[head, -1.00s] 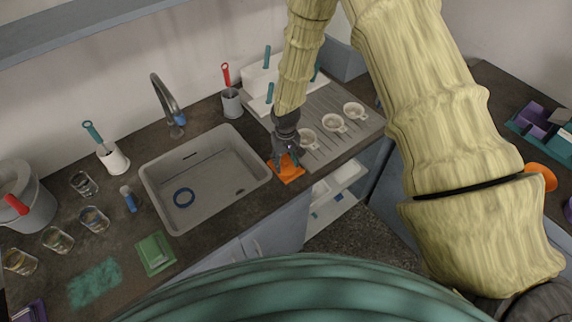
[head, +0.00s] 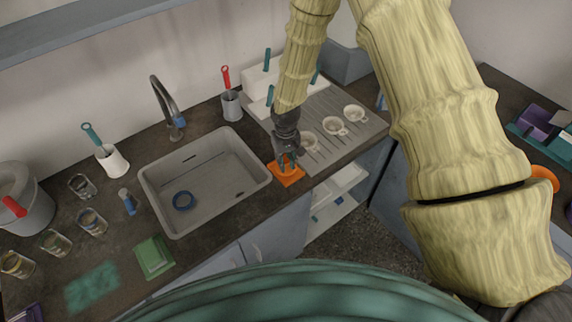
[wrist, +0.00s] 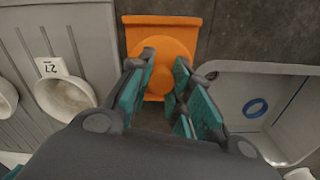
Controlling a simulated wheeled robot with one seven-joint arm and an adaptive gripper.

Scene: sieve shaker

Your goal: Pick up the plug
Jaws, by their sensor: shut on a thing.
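An orange round piece, which I take to be the plug (wrist: 163,62), shows between my fingertips in the wrist view. It is over a square orange tray (wrist: 165,24) of nearly the same colour, so its outline is hard to make out. In the head view the orange tray (head: 288,179) lies on the counter just right of the sink. My gripper (head: 287,164) points down over it, with its teal-padded fingers (wrist: 160,88) closed in on the orange piece. I cannot tell whether the plug touches the tray; the fingers hide part of it.
The grey sink (head: 165,212) is left of the tray, with a blue ring (head: 183,201) in it. A ribbed drainboard (head: 325,112) with several white cups is to the right. A red-handled tool stands in a grey holder (head: 231,104) behind.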

